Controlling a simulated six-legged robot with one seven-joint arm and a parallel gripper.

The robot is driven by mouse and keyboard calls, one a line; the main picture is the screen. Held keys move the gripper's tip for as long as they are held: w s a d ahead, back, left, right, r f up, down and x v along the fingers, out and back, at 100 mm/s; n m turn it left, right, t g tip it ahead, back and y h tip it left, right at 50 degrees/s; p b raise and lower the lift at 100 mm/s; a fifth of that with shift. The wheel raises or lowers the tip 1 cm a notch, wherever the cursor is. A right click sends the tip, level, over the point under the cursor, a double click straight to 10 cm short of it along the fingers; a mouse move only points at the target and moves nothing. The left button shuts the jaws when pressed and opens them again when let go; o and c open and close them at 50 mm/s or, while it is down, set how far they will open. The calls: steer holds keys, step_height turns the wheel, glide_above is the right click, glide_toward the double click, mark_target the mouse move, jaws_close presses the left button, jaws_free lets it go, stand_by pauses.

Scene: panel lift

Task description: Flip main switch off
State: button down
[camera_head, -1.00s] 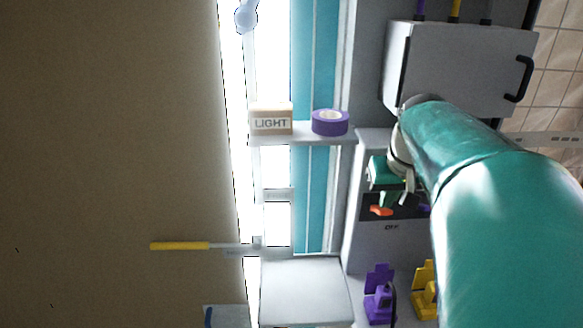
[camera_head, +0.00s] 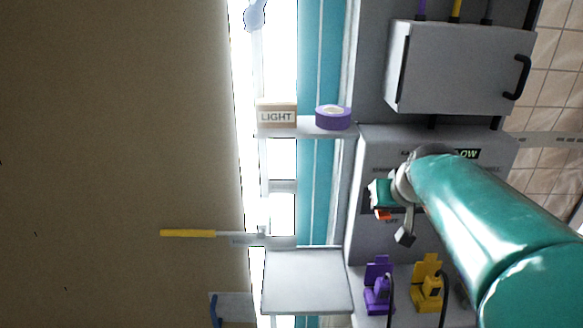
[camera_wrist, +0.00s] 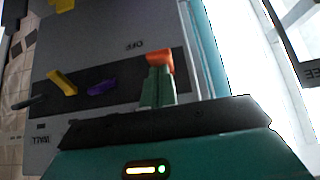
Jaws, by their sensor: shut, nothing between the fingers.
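The grey control panel (camera_head: 440,140) stands at centre right. It carries a row of switches, seen upside down in the wrist view: an orange switch (camera_wrist: 158,57), a purple one (camera_wrist: 102,88), a yellow one (camera_wrist: 62,82) and a dark lever (camera_wrist: 28,102) at the far left. A label near the dark lever is too small to read surely, so I cannot confirm which is the main switch. My gripper (camera_head: 380,204) is shut and empty. Its green fingertips (camera_wrist: 158,76) are at the orange switch, overlapping it in view; contact is unclear. My arm hides the panel's other switches in the head view.
A grey cabinet (camera_head: 450,65) with a black handle is above the panel. Purple (camera_head: 377,288) and yellow (camera_head: 428,285) plugs stand below. At left are a shelf with a LIGHT box (camera_head: 276,115) and purple tape (camera_head: 333,117), and a yellow-handled rod (camera_head: 188,233).

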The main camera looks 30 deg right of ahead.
steer(key=shift+s+a+f, duration=0.1)
steer(key=shift+f, duration=0.25)
steer(key=shift+w+d+r, duration=0.35)
steer(key=shift+w+r, duration=0.05)
steer(key=shift+w, duration=0.15)
steer(key=shift+s, duration=0.15)
